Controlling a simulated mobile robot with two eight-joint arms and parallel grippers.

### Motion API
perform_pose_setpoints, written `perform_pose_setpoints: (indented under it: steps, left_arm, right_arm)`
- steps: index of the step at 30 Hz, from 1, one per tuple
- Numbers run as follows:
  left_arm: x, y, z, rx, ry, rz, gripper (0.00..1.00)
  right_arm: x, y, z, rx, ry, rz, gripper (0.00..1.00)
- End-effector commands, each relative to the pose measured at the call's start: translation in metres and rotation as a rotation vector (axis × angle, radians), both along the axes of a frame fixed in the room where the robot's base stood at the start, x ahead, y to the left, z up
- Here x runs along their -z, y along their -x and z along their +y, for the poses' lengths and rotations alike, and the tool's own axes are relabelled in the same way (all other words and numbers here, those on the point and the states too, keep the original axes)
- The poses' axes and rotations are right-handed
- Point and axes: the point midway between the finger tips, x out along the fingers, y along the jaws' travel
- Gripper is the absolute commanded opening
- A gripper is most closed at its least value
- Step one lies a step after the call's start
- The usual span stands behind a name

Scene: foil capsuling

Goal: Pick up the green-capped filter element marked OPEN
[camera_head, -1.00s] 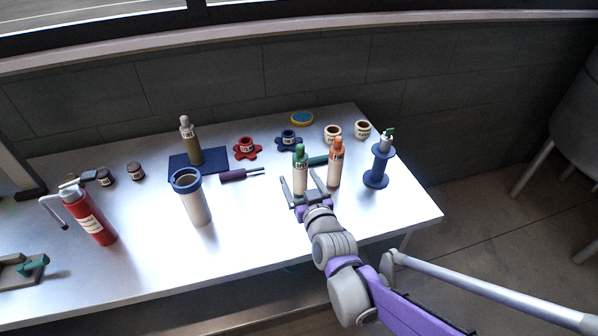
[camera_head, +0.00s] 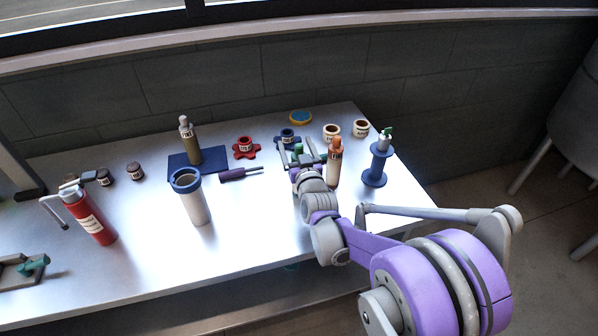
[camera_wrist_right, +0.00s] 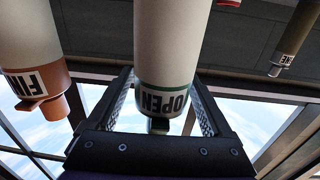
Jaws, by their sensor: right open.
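The green-capped filter element (camera_head: 298,149) stands on the table, mostly hidden behind my right gripper in the head view. In the right wrist view its pale body, green band and OPEN label (camera_wrist_right: 162,100) show upside down between the fingers. My right gripper (camera_head: 299,144) is open, one finger on each side of the element near its cap end. I cannot tell whether either finger touches it. The orange-capped element (camera_head: 334,165) stands upright just to the right, and part of its label reads FIN in the right wrist view (camera_wrist_right: 32,82). My left gripper is not in view.
A blue spool-shaped stand (camera_head: 376,165) is to the right. A blue-rimmed white canister (camera_head: 198,207), a purple-handled tool (camera_head: 232,174) and an olive element on a blue mat (camera_head: 193,145) are to the left. Red (camera_head: 245,149) and blue (camera_head: 287,137) knobs lie behind. The front middle table (camera_head: 240,250) is clear.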

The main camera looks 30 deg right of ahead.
Motion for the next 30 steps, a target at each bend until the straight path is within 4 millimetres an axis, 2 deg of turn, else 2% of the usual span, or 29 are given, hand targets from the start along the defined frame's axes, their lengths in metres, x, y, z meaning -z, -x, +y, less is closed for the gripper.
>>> perform_pose_setpoints:
  steps: [9, 23, 30]
  left_arm:
    - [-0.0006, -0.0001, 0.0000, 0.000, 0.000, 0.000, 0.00]
    - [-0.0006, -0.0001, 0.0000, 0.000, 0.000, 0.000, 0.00]
    - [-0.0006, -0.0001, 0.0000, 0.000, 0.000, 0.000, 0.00]
  right_arm:
    - [0.0002, -0.0059, -0.0018, 0.000, 0.000, 0.000, 0.84]
    - [0.0001, -0.0057, -0.0016, 0.000, 0.000, 0.000, 0.02]
    - [-0.0001, -0.0057, -0.0016, 0.000, 0.000, 0.000, 0.00]
